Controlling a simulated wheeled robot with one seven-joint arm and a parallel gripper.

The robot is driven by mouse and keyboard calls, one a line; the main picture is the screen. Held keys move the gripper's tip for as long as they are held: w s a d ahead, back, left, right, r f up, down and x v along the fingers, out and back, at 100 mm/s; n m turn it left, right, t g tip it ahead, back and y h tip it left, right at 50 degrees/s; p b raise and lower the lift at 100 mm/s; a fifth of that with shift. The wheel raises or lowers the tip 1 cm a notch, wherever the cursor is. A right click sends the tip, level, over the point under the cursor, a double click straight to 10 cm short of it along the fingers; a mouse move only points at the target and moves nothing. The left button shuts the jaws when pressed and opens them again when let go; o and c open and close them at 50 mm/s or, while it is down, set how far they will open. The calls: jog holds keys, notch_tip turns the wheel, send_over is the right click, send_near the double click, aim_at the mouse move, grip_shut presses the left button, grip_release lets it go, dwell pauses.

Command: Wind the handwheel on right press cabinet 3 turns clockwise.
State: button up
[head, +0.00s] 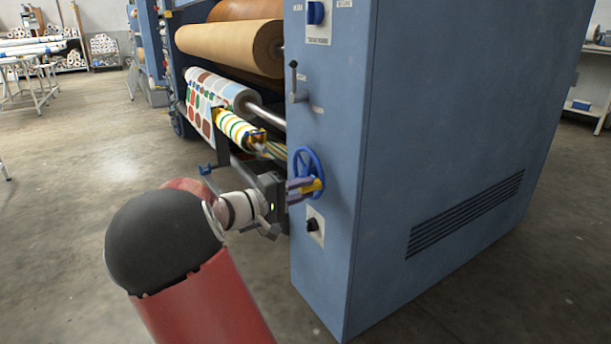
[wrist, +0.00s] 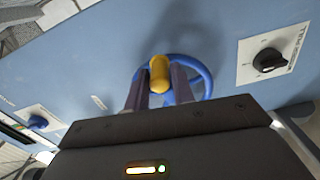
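The blue handwheel (head: 308,162) is on the front face of the right press cabinet (head: 335,120), low down. It also shows in the wrist view (wrist: 205,78), partly hidden behind my fingers. Its yellow crank knob (wrist: 160,74) sticks out from the rim toward me, at the lower part of the wheel in the head view. My gripper (head: 304,187) reaches the wheel from the left. In the wrist view its two fingers lie on either side of the knob and appear to touch it, shut on it.
Below the wheel is a black rotary switch (head: 312,225) on a white plate. Above it are a lever (head: 294,80) and a blue knob (head: 315,13). A patterned roll (head: 215,95) and brown rolls (head: 235,45) lie left of the cabinet.

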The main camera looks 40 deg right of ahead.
jog(key=o, duration=0.6)
jog(key=shift+a, duration=0.1)
jog(key=p+v, duration=0.1)
jog(key=v, duration=0.6)
dwell(0.4)
jog(key=s+a+f+t+y, duration=0.3)
jog(key=s+a+f+y, duration=0.4)
jog(key=s+y, duration=0.25)
jog(key=s+a+r+n+t+y, duration=0.15)
jog(key=s+a+t+y, duration=0.25)
jog(key=a, duration=0.6)
jog(key=s+a+r+n+t+y, duration=0.1)
jog(key=s+a+n+t+y, duration=0.25)
jog(key=a, duration=0.65)
notch_tip(320, 180, up, 12)
jog(key=m+p, duration=0.1)
jog(key=p, duration=1.1)
jog(key=shift+s+p, duration=0.35)
jog(key=shift+s, duration=0.1)
